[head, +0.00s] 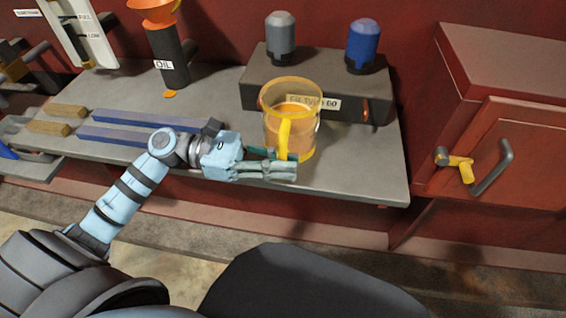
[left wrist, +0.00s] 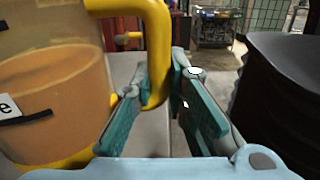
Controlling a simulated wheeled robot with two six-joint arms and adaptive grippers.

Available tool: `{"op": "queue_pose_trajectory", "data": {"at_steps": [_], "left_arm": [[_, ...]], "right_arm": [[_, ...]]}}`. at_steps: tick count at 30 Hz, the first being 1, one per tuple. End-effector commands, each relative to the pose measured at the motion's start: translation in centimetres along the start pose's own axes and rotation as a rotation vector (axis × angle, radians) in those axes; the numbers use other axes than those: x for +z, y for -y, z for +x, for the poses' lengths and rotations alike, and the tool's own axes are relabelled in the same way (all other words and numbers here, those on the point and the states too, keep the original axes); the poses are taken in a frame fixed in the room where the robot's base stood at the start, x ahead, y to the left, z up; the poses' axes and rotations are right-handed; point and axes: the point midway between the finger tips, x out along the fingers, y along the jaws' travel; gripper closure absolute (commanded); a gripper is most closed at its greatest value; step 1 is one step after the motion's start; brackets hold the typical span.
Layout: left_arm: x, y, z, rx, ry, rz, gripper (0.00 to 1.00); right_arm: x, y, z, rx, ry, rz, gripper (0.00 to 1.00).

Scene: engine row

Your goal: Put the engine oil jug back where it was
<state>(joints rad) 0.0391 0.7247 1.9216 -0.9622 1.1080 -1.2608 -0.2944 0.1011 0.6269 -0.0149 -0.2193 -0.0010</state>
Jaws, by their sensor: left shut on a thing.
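The engine oil jug (head: 302,128) is clear with amber oil, a yellow rim, base and handle. It is upright at the front of the grey bench, before the grey box. I cannot tell whether its base touches the bench. My left gripper (head: 291,166) is shut on its yellow handle (head: 284,137). In the left wrist view the jug (left wrist: 50,95) fills the left side and the handle (left wrist: 158,45) runs down between the fingers (left wrist: 157,88). My right gripper is not in view.
The grey bench (head: 220,85) holds a labelled grey box (head: 262,75) with a grey canister (head: 281,38) and a blue canister (head: 363,45). A dark OIL cylinder with an orange funnel (head: 155,12) stands behind left. Blue bars (head: 150,118) lie left. A red cabinet (head: 510,140) stands right.

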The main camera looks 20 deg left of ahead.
Motion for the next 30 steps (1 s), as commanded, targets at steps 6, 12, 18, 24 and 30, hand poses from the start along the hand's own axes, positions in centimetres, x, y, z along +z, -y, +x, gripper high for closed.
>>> {"op": "queue_pose_trajectory", "data": {"at_steps": [6, 12, 18, 24, 30], "left_arm": [[-0.1, 0.0, 0.0, 0.000, 0.002, 0.002, 1.00], [-0.2, 0.0, 0.0, 0.000, 0.000, 0.000, 0.67], [-0.2, 0.0, 0.0, 0.000, 0.000, -0.001, 0.67], [0.3, 0.0, -0.1, 0.000, -0.001, -0.001, 0.67], [0.0, 0.0, -4.1, 0.001, -0.008, -0.006, 0.67]], "right_arm": [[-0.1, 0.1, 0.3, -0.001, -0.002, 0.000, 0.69], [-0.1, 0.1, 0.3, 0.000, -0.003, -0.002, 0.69], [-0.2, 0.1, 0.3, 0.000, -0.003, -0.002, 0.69], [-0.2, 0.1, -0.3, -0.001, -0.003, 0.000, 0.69], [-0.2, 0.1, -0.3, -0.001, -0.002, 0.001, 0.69]]}}
